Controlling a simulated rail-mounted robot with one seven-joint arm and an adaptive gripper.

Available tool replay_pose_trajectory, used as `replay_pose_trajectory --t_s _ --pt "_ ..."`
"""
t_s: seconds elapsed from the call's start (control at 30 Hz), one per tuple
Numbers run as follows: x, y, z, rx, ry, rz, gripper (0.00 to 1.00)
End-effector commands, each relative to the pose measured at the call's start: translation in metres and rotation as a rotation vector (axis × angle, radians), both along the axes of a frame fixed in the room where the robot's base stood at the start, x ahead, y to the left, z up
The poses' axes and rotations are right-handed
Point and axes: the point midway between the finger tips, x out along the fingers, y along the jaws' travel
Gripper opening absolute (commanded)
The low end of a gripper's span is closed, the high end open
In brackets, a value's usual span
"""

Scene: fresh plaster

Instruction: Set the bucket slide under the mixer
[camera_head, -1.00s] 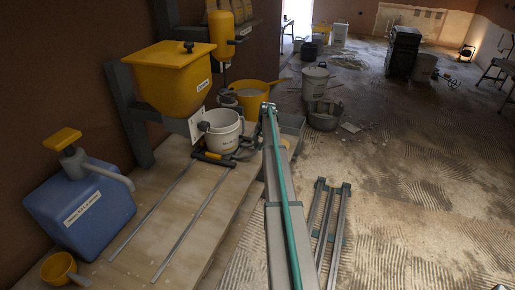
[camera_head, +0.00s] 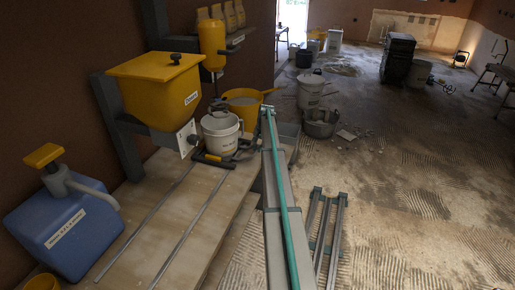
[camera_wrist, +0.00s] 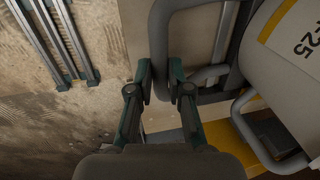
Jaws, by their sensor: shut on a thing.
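The bucket slide (camera_head: 214,160), a low black and yellow carriage, sits on two thin rails on the wooden bench. A white bucket (camera_head: 221,138) stands on it; its marked side also shows in the wrist view (camera_wrist: 290,55). My gripper (camera_wrist: 160,85) is shut on a grey tubular handle (camera_wrist: 158,40) beside the bucket, apparently the slide's. In the head view my arm hides most of this grip. The yellow upright machine (camera_head: 212,48), which looks like the mixer, hangs on the wall beyond the bucket, its thin shaft pointing down. The bucket stands slightly nearer to me than this shaft.
A yellow hopper (camera_head: 155,92) hangs left of the bucket, above the rails. A blue container (camera_head: 65,228) stands at the near left. A yellow basin (camera_head: 243,100) lies beyond the bucket. A metal rail frame (camera_head: 325,235) lies on the floor at right.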

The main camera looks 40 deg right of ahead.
Motion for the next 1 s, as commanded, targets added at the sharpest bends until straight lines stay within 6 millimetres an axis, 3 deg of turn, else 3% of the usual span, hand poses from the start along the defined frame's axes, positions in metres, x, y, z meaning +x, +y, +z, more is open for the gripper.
replay_pose_trajectory --t_s 0.03,0.17,0.57,0.77,1.0 --pt "0.004 -0.005 0.002 -0.008 -0.008 -0.003 0.21" --pt "0.003 -0.004 0.002 -0.006 -0.006 -0.003 0.43" --pt "0.001 -0.003 0.006 -0.005 -0.005 -0.001 0.43" --pt "-0.003 -0.005 0.03 -0.005 -0.005 -0.002 0.43" --pt "-0.011 -0.011 0.077 -0.007 -0.008 -0.002 0.43"
